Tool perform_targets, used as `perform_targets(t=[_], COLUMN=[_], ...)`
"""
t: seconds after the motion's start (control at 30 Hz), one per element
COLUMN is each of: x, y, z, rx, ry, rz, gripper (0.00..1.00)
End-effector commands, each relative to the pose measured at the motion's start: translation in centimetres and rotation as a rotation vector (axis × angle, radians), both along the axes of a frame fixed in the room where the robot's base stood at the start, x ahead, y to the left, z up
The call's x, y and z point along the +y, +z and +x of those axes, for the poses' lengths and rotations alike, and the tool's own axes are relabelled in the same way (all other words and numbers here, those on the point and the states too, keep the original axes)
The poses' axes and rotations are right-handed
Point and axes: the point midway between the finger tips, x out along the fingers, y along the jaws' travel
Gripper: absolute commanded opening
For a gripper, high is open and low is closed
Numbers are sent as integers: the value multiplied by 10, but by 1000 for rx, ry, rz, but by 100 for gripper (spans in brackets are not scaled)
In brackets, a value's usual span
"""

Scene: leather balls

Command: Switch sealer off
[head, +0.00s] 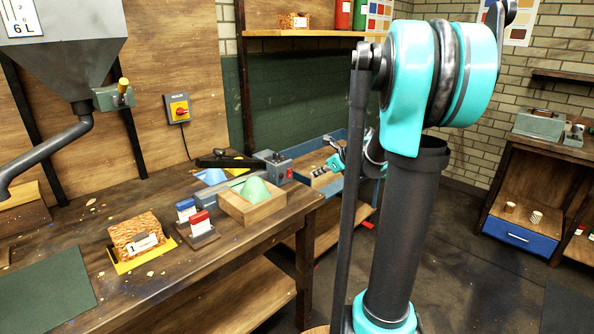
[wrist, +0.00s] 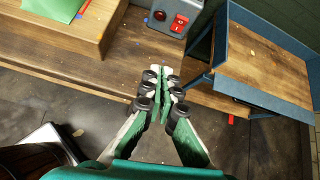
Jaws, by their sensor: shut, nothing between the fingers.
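The sealer's grey control box (head: 277,165) stands at the right end of the bench, beside the long grey sealer arm (head: 228,182). In the wrist view the box (wrist: 178,12) shows at the top, with a red rocker switch (wrist: 179,23) and a round red lamp (wrist: 159,15) on its face. I cannot read the rocker's position for certain. My gripper (wrist: 161,79) is shut and empty, its fingertips apart from the box and below it in the wrist view. In the head view my gripper (head: 333,164) is small and partly hidden behind my arm.
A wall box with a red knob on yellow (head: 177,109) hangs behind the bench. A wooden tray (head: 245,211) with a green heap sits in front of the sealer. A blue-edged cart (wrist: 262,60) stands right of the bench. Open floor (wrist: 240,147) lies in front.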

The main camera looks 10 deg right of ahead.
Motion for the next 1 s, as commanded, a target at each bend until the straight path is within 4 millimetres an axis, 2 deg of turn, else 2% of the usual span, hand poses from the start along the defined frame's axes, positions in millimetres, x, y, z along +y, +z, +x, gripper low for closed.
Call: perform_targets(t=[0.1,0.2,0.6,0.77,1.0], x=[-6,-9,-8,0,20], y=[6,9,8,-2,-29], z=[13,17,19,28,56], rx=[24,35,37,37,36], ry=[-66,-92,-96,-93,-92], rz=[79,112,117,116,116], gripper=[0,0,0,0,0])
